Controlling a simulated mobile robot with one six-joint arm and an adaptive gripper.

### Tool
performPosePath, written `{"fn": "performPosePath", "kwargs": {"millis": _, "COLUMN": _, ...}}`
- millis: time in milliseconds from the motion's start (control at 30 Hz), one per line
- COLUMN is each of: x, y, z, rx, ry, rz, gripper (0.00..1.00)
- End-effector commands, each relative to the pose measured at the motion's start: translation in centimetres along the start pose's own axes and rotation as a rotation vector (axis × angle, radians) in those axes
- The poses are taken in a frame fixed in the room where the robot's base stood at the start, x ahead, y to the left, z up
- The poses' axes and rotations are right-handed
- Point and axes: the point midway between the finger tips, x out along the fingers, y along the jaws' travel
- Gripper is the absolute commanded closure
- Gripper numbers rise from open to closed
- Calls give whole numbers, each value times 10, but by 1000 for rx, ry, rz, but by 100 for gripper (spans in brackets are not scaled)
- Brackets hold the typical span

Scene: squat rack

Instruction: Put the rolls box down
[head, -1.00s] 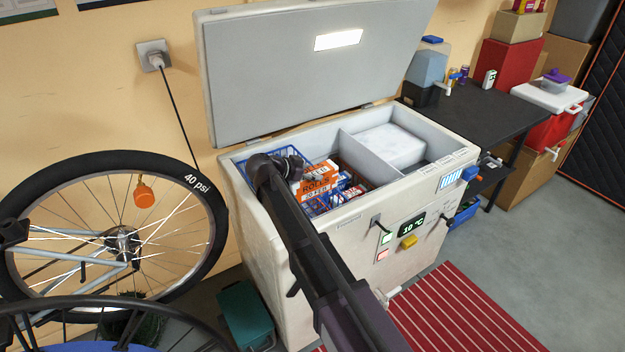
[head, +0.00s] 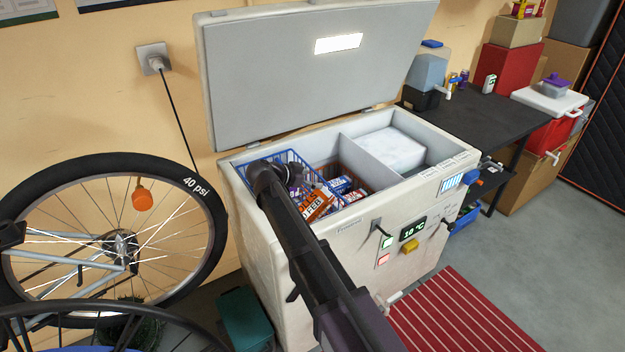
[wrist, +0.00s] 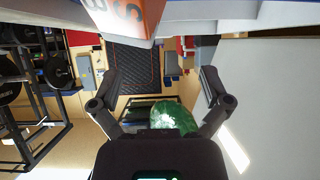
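The rolls box (head: 319,204), orange and white with dark lettering, lies tilted inside the open chest freezer (head: 282,243), among other packets by the blue wire basket (head: 292,157). What it rests on is hidden. An orange and white box with large lettering, apparently the same one, fills the top edge of the wrist view (wrist: 127,16). My gripper (wrist: 159,78) has its fingers wide apart, and the box is not between them. In the head view my arm covers most of the gripper, at the freezer's left part.
The freezer lid (head: 310,75) stands raised behind. A divider separates the right compartment, where a white block (head: 390,149) sits. A bicycle wheel (head: 190,235) stands left. In the wrist view a green object (wrist: 173,118) shows between the fingers; its distance is unclear.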

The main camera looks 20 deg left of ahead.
Motion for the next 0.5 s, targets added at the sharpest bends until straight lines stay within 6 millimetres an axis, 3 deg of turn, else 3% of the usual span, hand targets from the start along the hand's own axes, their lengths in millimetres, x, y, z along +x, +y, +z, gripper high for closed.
{"fn": "performPosePath", "kwargs": {"millis": 500, "x": -2, "y": 0, "z": -4, "rx": 0, "ry": 0, "rz": 0, "gripper": 0}}
